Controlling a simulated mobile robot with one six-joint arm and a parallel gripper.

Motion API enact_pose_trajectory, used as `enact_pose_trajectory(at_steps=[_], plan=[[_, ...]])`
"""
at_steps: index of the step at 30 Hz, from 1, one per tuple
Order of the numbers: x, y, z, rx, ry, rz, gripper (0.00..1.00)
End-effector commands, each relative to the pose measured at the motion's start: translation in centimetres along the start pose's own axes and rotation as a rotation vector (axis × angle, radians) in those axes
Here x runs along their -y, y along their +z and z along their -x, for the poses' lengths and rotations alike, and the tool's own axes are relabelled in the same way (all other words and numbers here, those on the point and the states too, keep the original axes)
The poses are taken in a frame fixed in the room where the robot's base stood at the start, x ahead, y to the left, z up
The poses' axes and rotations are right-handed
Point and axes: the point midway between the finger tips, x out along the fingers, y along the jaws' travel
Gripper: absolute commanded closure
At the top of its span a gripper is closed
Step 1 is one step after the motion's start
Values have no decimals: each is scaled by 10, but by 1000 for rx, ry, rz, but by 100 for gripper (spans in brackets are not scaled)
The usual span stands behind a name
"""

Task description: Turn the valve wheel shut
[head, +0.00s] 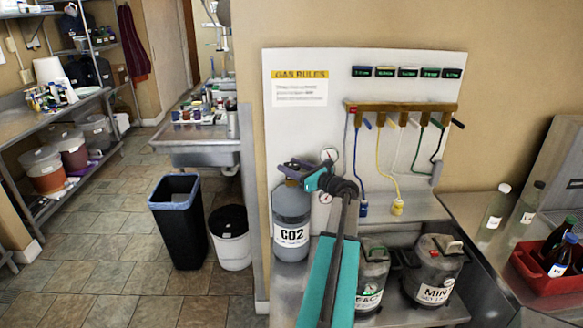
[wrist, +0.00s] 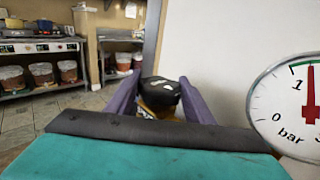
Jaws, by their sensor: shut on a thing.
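The CO2 cylinder (head: 291,215) stands upright, grey with a white label, in front of the white gas board. My gripper (head: 297,166) is at its top, with purple fingers. In the wrist view my gripper (wrist: 160,79) is shut on the black valve wheel (wrist: 160,92), one finger on each side. The wheel has white marks on top, and a brass-coloured part shows below it. A pressure gauge (wrist: 305,105) beside my gripper has a red needle near 1 bar.
The white gas board (head: 300,130) is behind, with a manifold (head: 400,107) and coloured hoses. Dark grey containers (head: 434,270) stand right of the cylinder. A black bin (head: 178,220) and a white bucket (head: 231,248) stand on the floor at left.

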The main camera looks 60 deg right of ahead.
Motion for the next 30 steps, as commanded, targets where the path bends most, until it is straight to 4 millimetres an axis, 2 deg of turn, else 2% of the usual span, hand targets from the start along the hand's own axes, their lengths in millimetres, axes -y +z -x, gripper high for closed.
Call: enact_pose_trajectory(at_steps=[13,30], plan=[[-2,0,2,0,-96,0,75],[-3,-2,1,0,-409,1,75]])
